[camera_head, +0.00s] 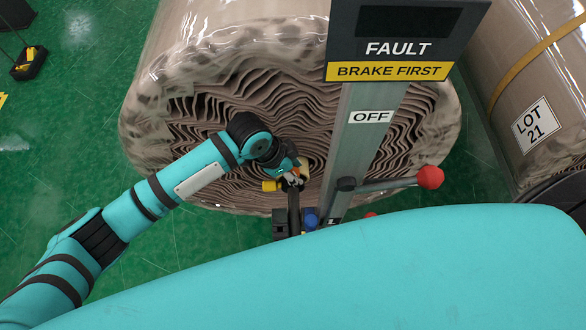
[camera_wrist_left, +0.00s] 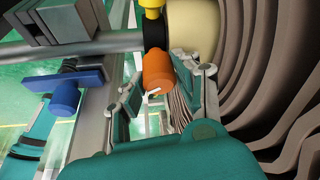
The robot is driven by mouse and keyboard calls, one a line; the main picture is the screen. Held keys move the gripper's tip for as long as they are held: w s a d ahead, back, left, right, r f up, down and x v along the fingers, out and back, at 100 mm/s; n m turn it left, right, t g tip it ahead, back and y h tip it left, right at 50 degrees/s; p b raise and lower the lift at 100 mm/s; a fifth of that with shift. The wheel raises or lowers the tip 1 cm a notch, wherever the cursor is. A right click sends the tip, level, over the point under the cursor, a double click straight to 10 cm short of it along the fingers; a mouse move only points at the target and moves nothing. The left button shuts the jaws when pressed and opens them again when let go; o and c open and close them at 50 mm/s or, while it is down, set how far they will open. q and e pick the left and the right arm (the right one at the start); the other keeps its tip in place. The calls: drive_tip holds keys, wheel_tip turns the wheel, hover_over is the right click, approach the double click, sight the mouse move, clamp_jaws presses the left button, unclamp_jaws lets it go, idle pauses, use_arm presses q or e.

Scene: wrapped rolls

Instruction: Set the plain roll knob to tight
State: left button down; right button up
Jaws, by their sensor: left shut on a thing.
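The plain roll (camera_head: 290,100) is a large brown roll with wavy layered edges, standing in the middle of the head view; its layers fill the right side of the left wrist view (camera_wrist_left: 285,100). A round orange knob (camera_wrist_left: 157,70) sits in front of a cream core end (camera_wrist_left: 192,28) at the roll's centre. My left gripper (camera_head: 292,180) is at this core, with its fingers on either side of the orange knob in the left wrist view (camera_wrist_left: 160,82), shut on it. Any marking for the knob's setting is not readable.
A grey post (camera_head: 365,135) with a FAULT / BRAKE FIRST sign (camera_head: 392,70) and an OFF label stands right of my gripper. A red-balled lever (camera_head: 430,177) sticks out rightward. A blue knob (camera_wrist_left: 65,97) is close by. A LOT 21 roll (camera_head: 520,80) stands at right.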

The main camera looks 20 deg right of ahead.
use_arm(q)
drive_tip(key=c, duration=0.9)
unclamp_jaws()
drive_tip(key=shift+c, duration=0.2)
drive_tip(key=v, duration=1.2)
